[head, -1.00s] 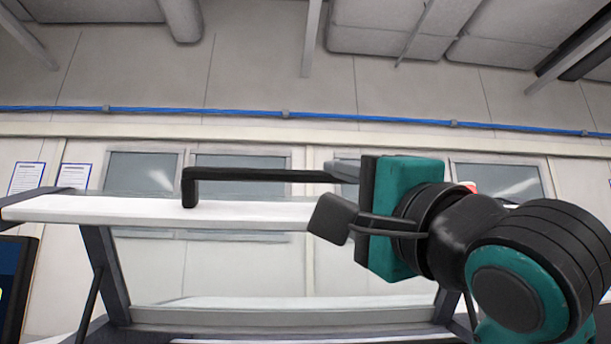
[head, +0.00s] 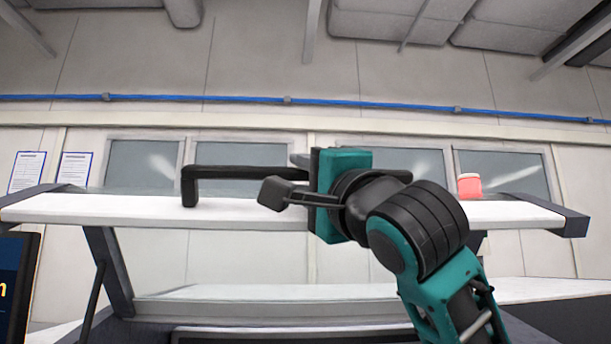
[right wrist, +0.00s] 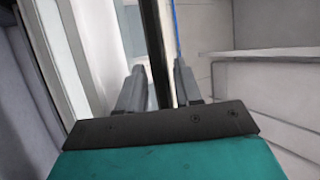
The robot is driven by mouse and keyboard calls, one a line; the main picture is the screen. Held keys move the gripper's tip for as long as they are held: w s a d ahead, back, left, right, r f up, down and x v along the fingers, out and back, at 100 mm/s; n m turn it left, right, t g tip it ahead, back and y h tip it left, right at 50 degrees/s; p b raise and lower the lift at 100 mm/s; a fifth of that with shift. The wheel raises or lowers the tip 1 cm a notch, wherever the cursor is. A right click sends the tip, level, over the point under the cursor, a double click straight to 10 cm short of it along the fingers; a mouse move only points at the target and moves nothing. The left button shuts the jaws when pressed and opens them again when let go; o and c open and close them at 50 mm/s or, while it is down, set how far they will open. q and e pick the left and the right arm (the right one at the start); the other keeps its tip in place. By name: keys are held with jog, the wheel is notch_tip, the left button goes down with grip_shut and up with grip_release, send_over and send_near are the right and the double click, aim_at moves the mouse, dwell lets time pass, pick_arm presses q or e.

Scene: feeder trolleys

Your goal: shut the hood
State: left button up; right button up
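The hood (head: 110,208) is a long pale panel with dark end caps, standing raised across the head view on dark side arms. Its black bar handle (head: 240,172) runs along its top edge; the right end is hidden behind my right gripper. My right gripper (head: 300,160), teal and black, is at the right part of the handle. In the right wrist view its two grey fingers (right wrist: 158,88) stand apart on either side of the dark handle bar (right wrist: 154,40). A thin gap shows at the right finger, so they look open around the bar. My left gripper is out of view.
A red-and-white cylinder (head: 469,186) shows just above the hood's right part. A dark screen (head: 18,285) stands at the lower left. A wall with windows and a blue pipe (head: 380,103) lies behind.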

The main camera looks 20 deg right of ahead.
grip_shut()
dwell(0.3)
